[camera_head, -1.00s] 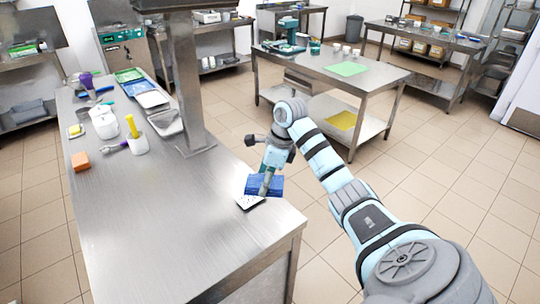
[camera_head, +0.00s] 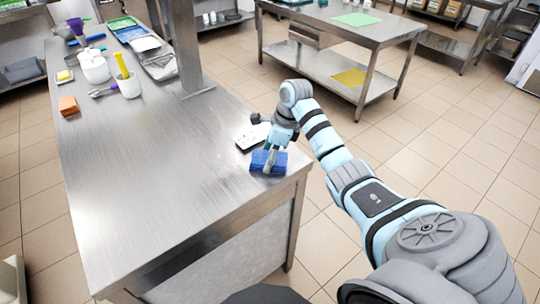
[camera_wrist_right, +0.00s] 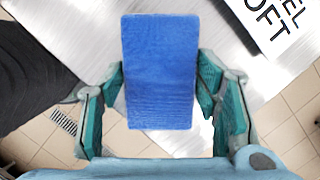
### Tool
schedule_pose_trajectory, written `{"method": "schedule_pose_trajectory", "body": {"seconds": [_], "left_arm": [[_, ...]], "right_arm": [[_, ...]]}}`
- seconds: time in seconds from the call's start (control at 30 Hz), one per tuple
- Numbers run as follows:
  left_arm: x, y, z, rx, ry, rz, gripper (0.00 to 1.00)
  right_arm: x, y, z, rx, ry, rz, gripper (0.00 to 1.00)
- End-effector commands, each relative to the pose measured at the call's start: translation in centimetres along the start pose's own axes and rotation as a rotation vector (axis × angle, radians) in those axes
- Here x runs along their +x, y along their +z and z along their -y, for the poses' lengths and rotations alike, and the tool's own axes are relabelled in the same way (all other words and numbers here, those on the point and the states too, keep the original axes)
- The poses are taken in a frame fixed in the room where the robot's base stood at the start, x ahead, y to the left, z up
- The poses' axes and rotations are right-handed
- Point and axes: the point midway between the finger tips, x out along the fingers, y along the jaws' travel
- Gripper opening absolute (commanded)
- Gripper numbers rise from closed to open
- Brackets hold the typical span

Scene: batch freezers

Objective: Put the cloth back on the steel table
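The blue cloth (camera_head: 268,162), a folded block, is at the near right corner of the steel table (camera_head: 160,190). My right gripper (camera_head: 273,146) is shut on it. In the right wrist view the cloth (camera_wrist_right: 160,75) sits between the two green fingers of the gripper (camera_wrist_right: 158,100), close against its sides. I cannot tell whether the cloth touches the tabletop or hangs just above it. A white card with black lettering (camera_head: 252,135) lies on the table just behind the cloth; its corner also shows in the wrist view (camera_wrist_right: 275,22). My left gripper is not in view.
An orange block (camera_head: 68,105), a white tub with a yellow handle (camera_head: 129,86) and trays (camera_head: 160,66) stand at the table's far left. A steel post (camera_head: 185,50) rises from it. The near tabletop is bare. Another steel table (camera_head: 345,30) stands behind.

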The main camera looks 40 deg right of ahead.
Motion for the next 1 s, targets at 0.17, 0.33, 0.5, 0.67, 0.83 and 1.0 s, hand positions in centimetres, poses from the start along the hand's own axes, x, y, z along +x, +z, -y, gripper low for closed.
{"method": "schedule_pose_trajectory", "body": {"seconds": [0.17, 0.33, 0.5, 0.67, 0.83, 1.0], "left_arm": [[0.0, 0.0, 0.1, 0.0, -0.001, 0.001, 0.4], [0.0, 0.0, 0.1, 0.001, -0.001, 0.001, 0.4], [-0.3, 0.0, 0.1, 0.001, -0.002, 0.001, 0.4], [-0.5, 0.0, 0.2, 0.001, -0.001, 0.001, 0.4], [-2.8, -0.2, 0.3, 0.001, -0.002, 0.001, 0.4], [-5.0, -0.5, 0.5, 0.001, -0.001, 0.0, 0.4]], "right_arm": [[0.0, 0.0, 0.0, 0.0, 0.0, 0.0, 0.76], [0.0, 0.0, 0.0, 0.001, 0.0, 0.0, 0.76], [-0.9, 0.1, 0.1, 0.001, -0.002, 0.001, 0.76], [-4.6, 0.1, 0.1, 0.0, -0.005, 0.002, 0.76], [-10.1, 0.2, 0.1, 0.002, -0.002, 0.0, 0.76], [-12.5, 0.2, 0.0, 0.001, 0.0, 0.0, 0.76]]}}
